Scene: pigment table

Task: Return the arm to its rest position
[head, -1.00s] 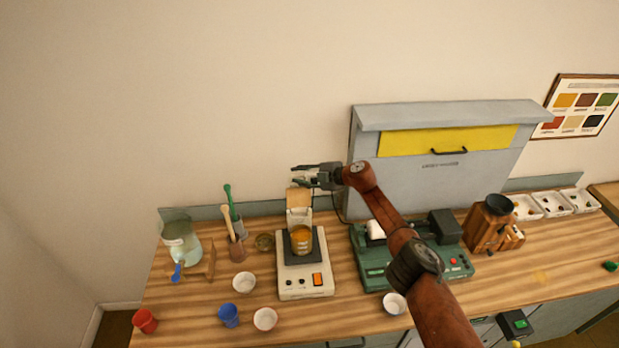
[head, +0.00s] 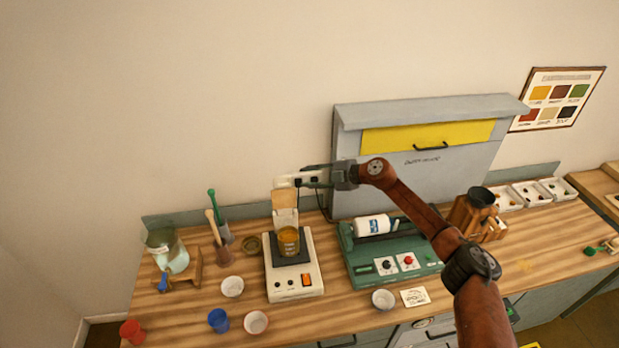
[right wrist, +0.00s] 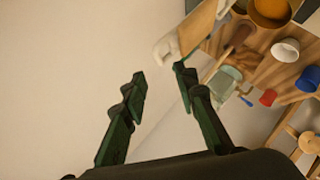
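My right gripper (head: 318,176) is raised above the back of the table, in front of the grey cabinet's left edge. Its two fingers (right wrist: 158,85) stand apart in the right wrist view, with nothing between them. My right arm (head: 420,205) comes in from the lower right and passes over the green machine. A scale (head: 293,262) stands below the gripper, with an ochre-filled jar (head: 289,241) on its dark plate and a light upright piece behind it. My left gripper is not in view.
A green machine (head: 395,262) with a white bottle (head: 372,225) stands right of the scale. The grey cabinet (head: 345,150) rises behind it. White bowls (head: 232,287), a blue cup (head: 219,320) and a red cup (head: 132,331) are at the front left. A wooden grinder (head: 470,218) stands right.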

